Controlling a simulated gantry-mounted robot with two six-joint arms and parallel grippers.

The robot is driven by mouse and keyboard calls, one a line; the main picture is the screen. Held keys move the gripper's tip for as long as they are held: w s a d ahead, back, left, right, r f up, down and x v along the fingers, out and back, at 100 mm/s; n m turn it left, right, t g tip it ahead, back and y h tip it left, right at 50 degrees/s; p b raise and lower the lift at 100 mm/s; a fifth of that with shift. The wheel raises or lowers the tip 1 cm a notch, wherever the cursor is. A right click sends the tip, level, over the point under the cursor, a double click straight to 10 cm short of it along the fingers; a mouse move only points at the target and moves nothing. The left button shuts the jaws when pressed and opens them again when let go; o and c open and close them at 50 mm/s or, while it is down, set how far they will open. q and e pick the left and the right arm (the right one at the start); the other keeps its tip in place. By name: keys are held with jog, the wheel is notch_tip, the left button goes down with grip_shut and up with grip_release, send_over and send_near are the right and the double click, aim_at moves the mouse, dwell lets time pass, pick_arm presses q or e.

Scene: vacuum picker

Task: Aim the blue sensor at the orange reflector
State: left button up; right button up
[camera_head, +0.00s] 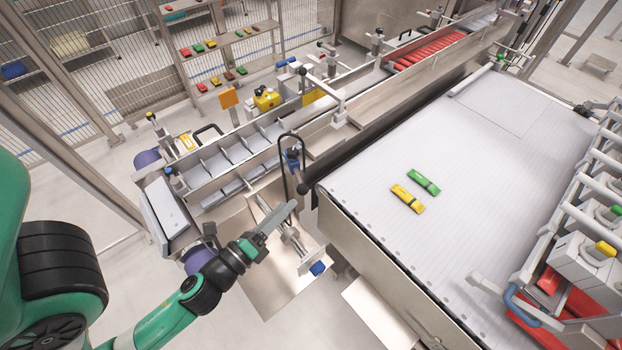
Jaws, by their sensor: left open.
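The blue sensor (293,158) appears as a small dark blue body on a post, with a black cable looped around it, at the near end of the slotted conveyor. The orange reflector (228,97) is an upright square plate on the far side of that conveyor, up and left of the sensor. My left gripper (279,216) comes in from the lower left and is open, with no object visible in it. It appears just below the sensor in the picture, and I cannot tell the exact gap. My right gripper is out of view.
The slotted conveyor (205,183) runs behind the sensor. A blue knob (317,268) sits on a metal bracket below my gripper. The white belt (470,170) at right carries a green packet (424,182) and a yellow packet (408,198). A yellow device (266,99) stands near the reflector.

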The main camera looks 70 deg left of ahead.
aim_at(299, 190)
pick_arm(q)
jog(key=w+a+p, duration=0.1)
jog(key=w+a+r+p, duration=0.1)
jog(key=w, duration=0.1)
jog(key=shift+w+r+p, duration=0.1)
jog(key=shift+w+p, duration=0.1)
jog(key=shift+p, duration=0.1)
jog(key=f+p+x, duration=0.1)
jog(key=p+x, duration=0.1)
jog(key=x, duration=0.4)
jog(key=shift+w, duration=0.2)
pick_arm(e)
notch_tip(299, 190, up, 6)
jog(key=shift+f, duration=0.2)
pick_arm(q)
jog(key=shift+c, duration=0.2)
grip_shut()
